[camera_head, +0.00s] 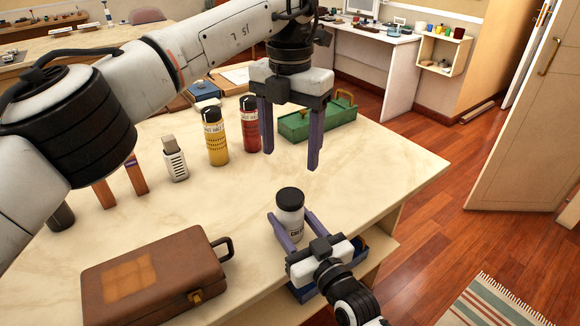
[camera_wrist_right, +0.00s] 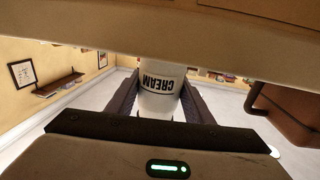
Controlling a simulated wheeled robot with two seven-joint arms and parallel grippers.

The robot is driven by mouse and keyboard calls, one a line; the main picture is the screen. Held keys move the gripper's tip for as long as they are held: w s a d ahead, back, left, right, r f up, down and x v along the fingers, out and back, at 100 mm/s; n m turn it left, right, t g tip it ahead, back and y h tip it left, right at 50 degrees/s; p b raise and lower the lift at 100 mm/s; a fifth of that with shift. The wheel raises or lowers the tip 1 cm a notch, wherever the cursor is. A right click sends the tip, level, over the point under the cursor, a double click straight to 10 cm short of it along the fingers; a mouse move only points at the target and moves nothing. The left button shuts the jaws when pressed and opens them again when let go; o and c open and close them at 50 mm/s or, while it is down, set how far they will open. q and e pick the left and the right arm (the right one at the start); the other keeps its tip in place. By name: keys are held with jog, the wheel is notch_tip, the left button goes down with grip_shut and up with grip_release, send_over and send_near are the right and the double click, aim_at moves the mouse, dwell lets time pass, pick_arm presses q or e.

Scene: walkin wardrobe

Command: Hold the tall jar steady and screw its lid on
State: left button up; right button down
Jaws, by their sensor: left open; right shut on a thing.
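The tall white jar (camera_head: 290,221), marked "CREAM", stands upright near the table's front right edge. A dark grey lid (camera_head: 290,198) sits on its top; how tightly it is seated cannot be told. My right gripper (camera_head: 291,228) is shut on the jar's body, one finger on each side. In the right wrist view the jar (camera_wrist_right: 159,95) shows between the fingers, its label upside down, its lid out of sight. My left gripper (camera_head: 291,158) points down above and behind the jar, open and empty, its fingers clear of the lid.
A brown case (camera_head: 155,277) lies at the front left of the pale table (camera_head: 365,190). Yellow (camera_head: 215,137) and red (camera_head: 250,125) bottles and a grater-like item (camera_head: 175,160) stand behind. A green toolbox (camera_head: 310,122) is at the back. Table right of the jar is clear.

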dwell(0.3)
jog(key=c, duration=0.8)
grip_release()
jog(key=v, duration=1)
jog(key=shift+s+d+f, duration=0.1)
jog(key=shift+s, duration=0.05)
